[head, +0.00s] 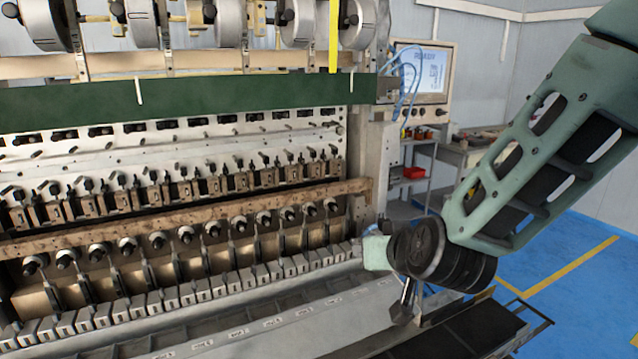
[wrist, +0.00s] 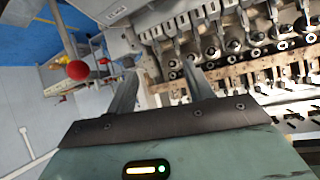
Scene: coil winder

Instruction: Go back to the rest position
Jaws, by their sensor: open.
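My gripper shows in the wrist view (wrist: 158,80) with its two fingers apart and nothing between them. Past the fingers lies the coil winder, with its row of spindles (wrist: 233,45) to the right. In the head view my green arm reaches in from the upper right, and its dark wrist joint hangs in front of the right end of the coil winder (head: 180,260). The fingers cannot be made out clearly in the head view.
A screen (head: 425,72) stands at the machine's right end. Blue floor (head: 590,265) with yellow lines is open at the right. A red knob (wrist: 77,70) shows in the wrist view.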

